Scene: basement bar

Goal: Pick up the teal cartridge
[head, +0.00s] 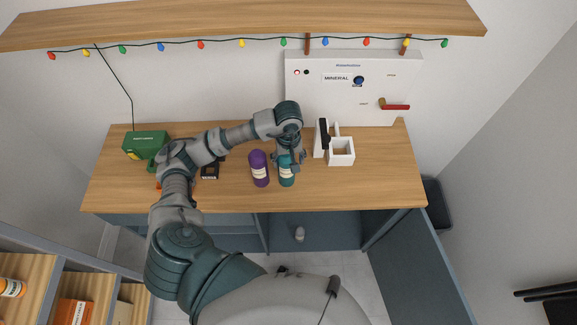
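The teal cartridge (287,180) stands on the wooden counter near its front middle, with a pale label band around it. My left gripper (289,161) is at the top of the cartridge and points down. Its fingers look spread wider than the cartridge, one to each side, and hide its upper end. I cannot tell whether they touch it. A purple cartridge (259,168) stands close beside it on the left. My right gripper is not in view.
A white holder (341,152) with a black part stands right of the gripper. A white panel marked MINERAL (345,95) with a red-handled tap is behind. A green box (143,143) sits at the counter's left. The counter's (385,175) right end is clear.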

